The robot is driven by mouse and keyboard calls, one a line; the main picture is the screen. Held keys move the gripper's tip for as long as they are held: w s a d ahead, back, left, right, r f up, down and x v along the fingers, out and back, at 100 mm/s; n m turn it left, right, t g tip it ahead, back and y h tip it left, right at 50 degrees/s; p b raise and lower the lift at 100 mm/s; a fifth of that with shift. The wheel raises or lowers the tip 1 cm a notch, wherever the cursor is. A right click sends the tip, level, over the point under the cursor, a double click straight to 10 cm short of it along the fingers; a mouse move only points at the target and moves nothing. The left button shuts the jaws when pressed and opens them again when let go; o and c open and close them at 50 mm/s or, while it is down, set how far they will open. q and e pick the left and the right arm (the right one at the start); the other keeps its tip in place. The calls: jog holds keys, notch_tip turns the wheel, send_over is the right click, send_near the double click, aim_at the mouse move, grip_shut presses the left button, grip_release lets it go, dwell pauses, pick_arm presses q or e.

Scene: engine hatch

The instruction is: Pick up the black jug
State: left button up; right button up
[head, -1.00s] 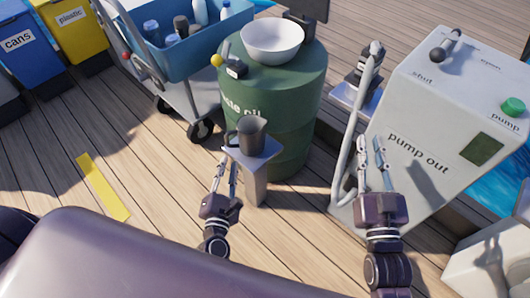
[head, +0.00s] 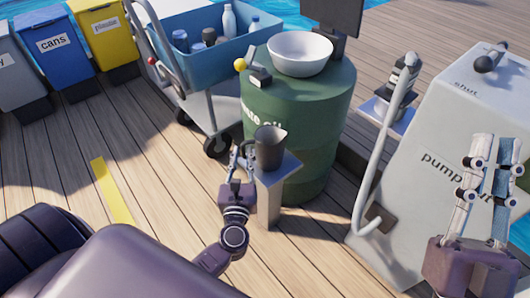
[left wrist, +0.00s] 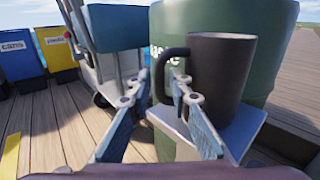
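The black jug (head: 270,148) stands upright on a small grey stand (head: 285,168) in front of the green barrel. Its handle is on the left in the left wrist view, where the jug (left wrist: 222,75) also shows large. My left gripper (head: 243,152) is just left of the jug at handle height. In the left wrist view its fingertips (left wrist: 161,82) are apart, with the handle's outer bar appearing between them; contact cannot be told. My right gripper (head: 491,142) is open and empty in front of the pump-out cabinet, far from the jug.
The green barrel (head: 318,140) behind the stand carries a white bowl (head: 300,52). A blue cart (head: 212,68) with bottles stands behind left. The grey pump-out cabinet (head: 440,120) and its hose (head: 372,180) are at right.

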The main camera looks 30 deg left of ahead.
pick_arm(q)
jog(key=shift+x, duration=1.05)
grip_shut()
